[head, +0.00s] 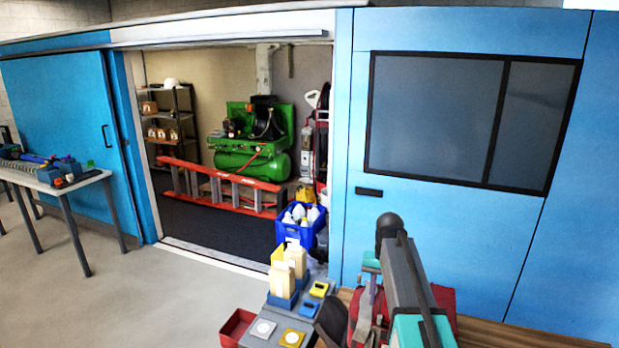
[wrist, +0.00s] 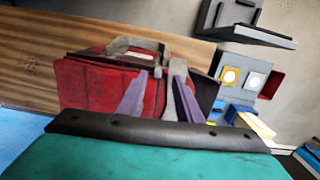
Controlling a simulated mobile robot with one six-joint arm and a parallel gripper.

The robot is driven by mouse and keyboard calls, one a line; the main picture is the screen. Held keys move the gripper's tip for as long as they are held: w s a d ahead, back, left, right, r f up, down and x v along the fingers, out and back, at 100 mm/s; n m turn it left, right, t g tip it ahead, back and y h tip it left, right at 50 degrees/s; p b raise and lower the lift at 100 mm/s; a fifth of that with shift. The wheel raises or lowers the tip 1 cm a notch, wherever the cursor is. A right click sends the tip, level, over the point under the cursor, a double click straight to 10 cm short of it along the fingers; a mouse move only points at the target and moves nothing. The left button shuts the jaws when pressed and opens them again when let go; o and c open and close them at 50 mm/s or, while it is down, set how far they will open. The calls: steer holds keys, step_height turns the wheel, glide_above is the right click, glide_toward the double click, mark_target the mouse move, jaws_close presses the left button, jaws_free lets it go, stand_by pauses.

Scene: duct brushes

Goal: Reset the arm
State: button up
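My gripper (wrist: 161,88) shows in the wrist view as two purple-grey fingers with a gap between them. It is open and I see nothing held in it. Behind the fingers is a red toolbox or bag (wrist: 88,85) with a grey handle, on a wooden surface; I cannot tell how far the fingers are from it. In the head view my arm (head: 402,275) is folded at the lower right, in front of the red toolbox or bag (head: 445,298). My fingers cannot be made out clearly there.
A grey worktop (head: 262,325) beside the arm carries cream bottles (head: 282,280) and colored pads. A red bin (head: 234,328) is at its left. A blue crate (head: 299,233) stands by the doorway. Blue wall panels (head: 440,225) rise behind the arm. Open floor (head: 150,300) lies left.

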steer(key=s+a+f+g+b, duration=0.1)
steer(key=s+f+b, duration=0.1)
steer(key=s+f, duration=0.65)
steer(key=s+a+f+g+b, duration=0.2)
steer(key=s+f, duration=0.2)
steer(key=f, duration=0.9)
steer(key=s+a+f+g+b, duration=0.1)
steer(key=s+f+b, duration=0.1)
steer(key=s+f, duration=0.65)
steer(key=s+a+f+n+g+b, duration=0.1)
steer(key=s+a+f+n+b, duration=0.1)
steer(key=s+f, duration=1.9)
steer(key=shift+s+n+b, duration=0.8)
steer(key=shift+s+n, duration=0.3)
steer(key=shift+s, duration=0.15)
steer(key=shift+s+a, duration=0.1)
steer(key=shift+s, duration=0.05)
